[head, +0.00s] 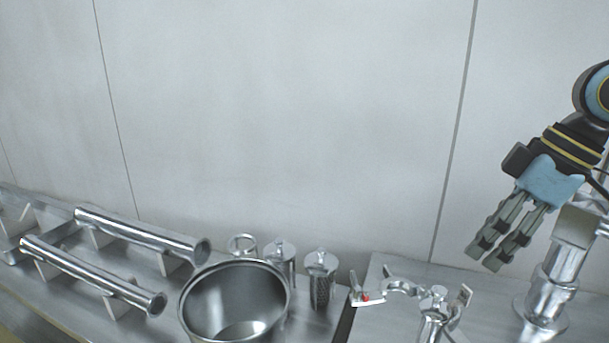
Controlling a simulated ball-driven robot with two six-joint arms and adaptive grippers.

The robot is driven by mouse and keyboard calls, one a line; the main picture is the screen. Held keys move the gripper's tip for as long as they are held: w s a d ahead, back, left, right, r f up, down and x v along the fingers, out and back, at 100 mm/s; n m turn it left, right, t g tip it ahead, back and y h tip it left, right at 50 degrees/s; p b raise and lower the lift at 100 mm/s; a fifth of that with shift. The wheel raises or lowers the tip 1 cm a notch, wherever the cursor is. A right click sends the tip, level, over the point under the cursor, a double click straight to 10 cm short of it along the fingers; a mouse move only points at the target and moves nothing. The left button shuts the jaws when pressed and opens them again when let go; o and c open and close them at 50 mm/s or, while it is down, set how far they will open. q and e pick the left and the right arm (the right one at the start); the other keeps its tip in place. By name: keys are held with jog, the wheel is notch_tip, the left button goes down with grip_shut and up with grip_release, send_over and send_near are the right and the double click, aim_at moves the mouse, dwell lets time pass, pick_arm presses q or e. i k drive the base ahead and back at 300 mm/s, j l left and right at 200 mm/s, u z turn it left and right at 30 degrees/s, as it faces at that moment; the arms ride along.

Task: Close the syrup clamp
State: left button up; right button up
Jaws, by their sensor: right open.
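A small metal clamp (400,287) with curved jaws shows at the lower right, on the metal bench. Its jaws look spread apart, though the exact state is hard to tell at this size. A flat metal piece with a red spot (365,298) is at its left end. A metal fitting (433,306) with a wing-like handle stands at its right, partly cut off by the bottom edge. My right gripper (484,256) is open and empty, above and to the right of the clamp, fingers pointing down-left. My left gripper is out of view.
A polished pipe fitting (553,285) stands upright at the right, close to my right gripper. Two steel tubes (95,275) (140,234) lie on supports further left. A pale wall rises behind.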

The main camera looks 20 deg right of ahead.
aim_at(391, 283)
jog(key=k+j, duration=0.35)
jog(key=j, duration=0.2)
jog(key=k+j, duration=0.35)
jog(key=j, duration=0.15)
jog(key=k+j, duration=0.35)
jog(key=j, duration=0.2)
